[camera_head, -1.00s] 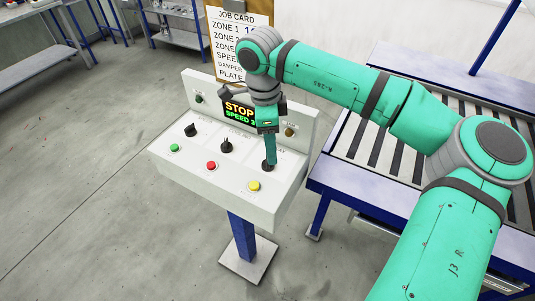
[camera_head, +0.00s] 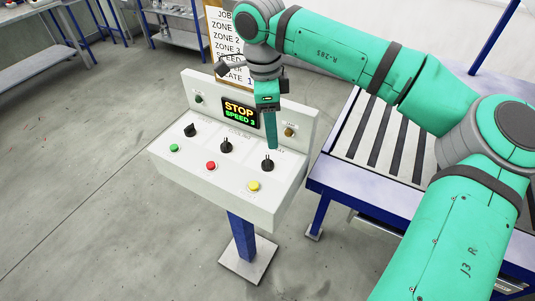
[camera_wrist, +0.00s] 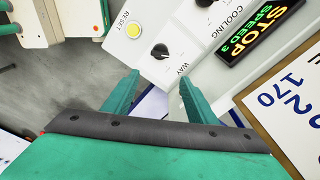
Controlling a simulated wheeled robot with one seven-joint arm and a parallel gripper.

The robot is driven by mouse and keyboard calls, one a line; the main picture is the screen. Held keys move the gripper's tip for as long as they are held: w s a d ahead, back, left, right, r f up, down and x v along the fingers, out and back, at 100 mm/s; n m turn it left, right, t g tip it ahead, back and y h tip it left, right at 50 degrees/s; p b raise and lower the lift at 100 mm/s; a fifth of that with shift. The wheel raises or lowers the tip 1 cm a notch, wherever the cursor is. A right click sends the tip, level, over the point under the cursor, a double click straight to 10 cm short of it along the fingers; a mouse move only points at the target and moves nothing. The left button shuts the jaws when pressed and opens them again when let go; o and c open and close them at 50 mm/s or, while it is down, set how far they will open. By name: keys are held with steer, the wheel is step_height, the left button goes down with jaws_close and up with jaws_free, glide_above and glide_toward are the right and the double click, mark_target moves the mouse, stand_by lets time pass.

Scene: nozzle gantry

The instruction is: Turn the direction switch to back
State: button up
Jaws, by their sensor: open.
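The direction switch is most likely the black rotary knob (camera_head: 267,163) at the right end of the white console's knob row. In the wrist view a black knob (camera_wrist: 160,51) has the word WAY beside it. I cannot read its position marks, so I cannot tell which way it is set. My gripper (camera_head: 271,147) points down just above this knob, apart from it. In the wrist view my gripper (camera_wrist: 159,79) has its two green fingers spread with nothing between them, and the knob shows beyond their tips.
The console (camera_head: 205,190) also has two more black knobs, green, red and yellow buttons, and a display (camera_head: 240,113) reading STOP, SPEED 3. The yellow button (camera_wrist: 134,31) is marked RESET. A job card (camera_head: 222,40) stands behind. A roller conveyor (camera_head: 340,190) is at right.

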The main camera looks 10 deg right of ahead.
steer(key=shift+r, duration=1.35)
step_height(320, 180, up, 11)
steer(key=a, duration=0.1)
steer(key=shift+f, duration=0.15)
steer(key=shift+w, duration=0.1)
